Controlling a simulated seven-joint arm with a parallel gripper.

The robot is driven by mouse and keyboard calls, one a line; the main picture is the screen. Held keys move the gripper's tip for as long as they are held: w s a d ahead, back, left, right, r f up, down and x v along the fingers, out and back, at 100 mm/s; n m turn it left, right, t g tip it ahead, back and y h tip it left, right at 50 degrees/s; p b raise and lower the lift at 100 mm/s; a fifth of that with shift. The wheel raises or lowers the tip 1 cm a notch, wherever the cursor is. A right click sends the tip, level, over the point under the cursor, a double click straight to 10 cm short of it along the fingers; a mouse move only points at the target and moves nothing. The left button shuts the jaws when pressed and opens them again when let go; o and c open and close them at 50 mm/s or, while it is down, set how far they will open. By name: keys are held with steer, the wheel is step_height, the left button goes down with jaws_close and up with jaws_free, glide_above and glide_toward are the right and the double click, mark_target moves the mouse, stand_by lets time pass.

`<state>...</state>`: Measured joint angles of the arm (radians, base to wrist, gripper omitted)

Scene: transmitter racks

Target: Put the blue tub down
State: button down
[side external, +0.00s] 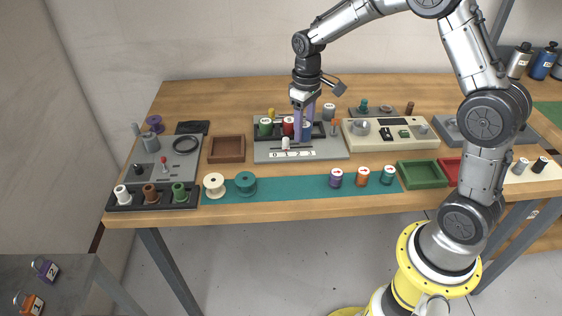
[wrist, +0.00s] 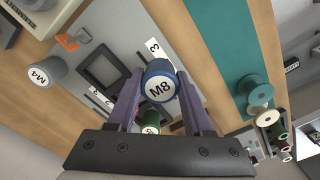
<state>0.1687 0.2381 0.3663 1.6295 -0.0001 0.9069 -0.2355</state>
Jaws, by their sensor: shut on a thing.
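The blue tub (wrist: 160,88), with a white M8 top, sits between the two purple fingers of my gripper (wrist: 160,76) in the wrist view. My gripper is shut on it. In the side view my gripper (side external: 304,122) points down at the right part of the numbered grey rack (side external: 330,150), and the blue tub (side external: 306,134) shows low between the fingers. A red tub (side external: 288,126) and a green tub (side external: 265,127) stand in the rack's dark tray to the left. I cannot tell whether the blue tub touches the rack.
A grey M4 tub (wrist: 44,71) stands near the rack; a beige panel (side external: 390,133) is close on the right. A brown tray (side external: 227,149) is left. A teal strip (side external: 290,187) runs along the front, bare in its middle, with spools and tubs at its ends.

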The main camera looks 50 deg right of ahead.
steer(key=shift+m, duration=0.4)
steer(key=s+d+r+n, duration=0.1)
steer(key=s+d+r, duration=0.3)
steer(key=s+r, duration=0.55)
steer(key=w+d+f, duration=0.1)
steer(key=w+f, duration=0.2)
steer(key=w, duration=0.1)
steer(key=w+d+f, duration=0.2)
steer(key=w+f, duration=0.1)
steer(key=w, duration=0.1)
steer(key=w+d+f, duration=0.2)
steer(key=w, duration=0.2)
steer(key=shift+w+d+f, duration=0.15)
steer(key=shift+w+f, duration=0.25)
steer(key=shift+w+d+f, duration=0.1)
steer(key=shift+w+f, duration=0.05)
steer(key=shift+f, duration=0.75)
steer(key=shift+w+f, duration=0.1)
steer(key=shift+f, duration=0.8)
steer(key=shift+f, duration=0.4)
steer(key=shift+f, duration=0.2)
